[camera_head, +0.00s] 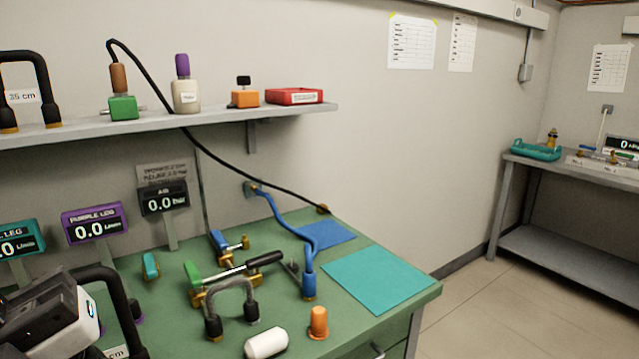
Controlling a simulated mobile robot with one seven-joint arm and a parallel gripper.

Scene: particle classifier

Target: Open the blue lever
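The blue lever (219,241) is a short blue handle on a small brass valve, towards the back of the green workbench (190,335). It points towards the back left, and the brass fitting is at its right. I cannot tell its exact angle. A grey, black and white part of my arm's end (50,318) shows at the lower left edge, well left of the lever and nearer to the camera. No fingertips can be made out. Nothing of mine touches the lever.
A green-handled valve (194,273) and a black handle (265,258) lie just in front of the lever. A shelf (215,118) overhangs the back.

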